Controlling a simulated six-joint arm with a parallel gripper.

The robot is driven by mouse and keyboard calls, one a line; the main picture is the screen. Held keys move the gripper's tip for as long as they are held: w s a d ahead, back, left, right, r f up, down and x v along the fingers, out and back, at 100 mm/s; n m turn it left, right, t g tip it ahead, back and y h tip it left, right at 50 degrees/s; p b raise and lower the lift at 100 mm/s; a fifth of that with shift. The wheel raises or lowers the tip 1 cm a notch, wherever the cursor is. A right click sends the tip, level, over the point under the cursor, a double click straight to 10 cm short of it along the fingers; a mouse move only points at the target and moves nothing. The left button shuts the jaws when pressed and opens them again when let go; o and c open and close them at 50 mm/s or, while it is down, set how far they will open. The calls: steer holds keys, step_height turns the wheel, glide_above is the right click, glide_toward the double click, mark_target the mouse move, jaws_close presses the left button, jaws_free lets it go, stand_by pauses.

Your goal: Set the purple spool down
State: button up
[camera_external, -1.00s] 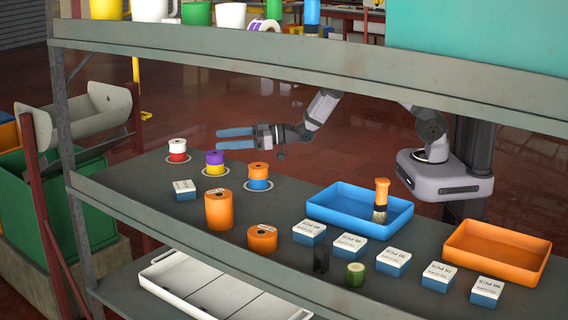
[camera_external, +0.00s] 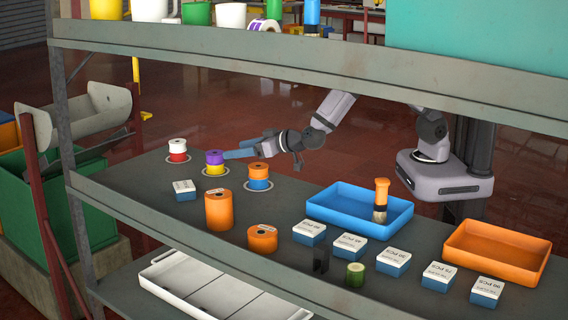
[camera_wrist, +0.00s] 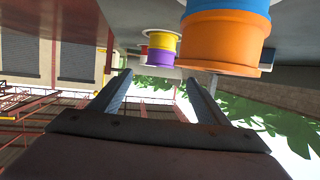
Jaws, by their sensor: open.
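The purple spool (camera_external: 215,157) sits upright on top of a yellow spool (camera_external: 215,169), on a round white pad on the shelf. In the wrist view, which is upside down, the purple spool (camera_wrist: 160,58) shows beyond the fingertips, with the yellow spool (camera_wrist: 162,41) against it. My gripper (camera_external: 236,152) is open and empty, reaching left behind the spools. The fingers also show in the wrist view (camera_wrist: 158,80), with nothing between them. The external view does not show clearly how far the fingertips are from the purple spool.
An orange-on-blue stack (camera_external: 258,176) stands right of the purple spool and looms close in the wrist view (camera_wrist: 218,40). A white-on-red stack (camera_external: 177,150) stands left. Orange cylinders (camera_external: 219,210), small boxes, a blue tray (camera_external: 335,213) and an orange tray (camera_external: 480,262) share the shelf. The upper shelf (camera_external: 300,55) hangs above.

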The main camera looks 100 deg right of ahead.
mark_target(216, 153)
steer(key=shift+p+x, duration=1.15)
steer(key=shift+x, duration=2.55)
steer(key=shift+s, duration=0.1)
steer(key=shift+c, duration=0.4)
steer(key=c, duration=1.2)
step_height(216, 153, up, 10)
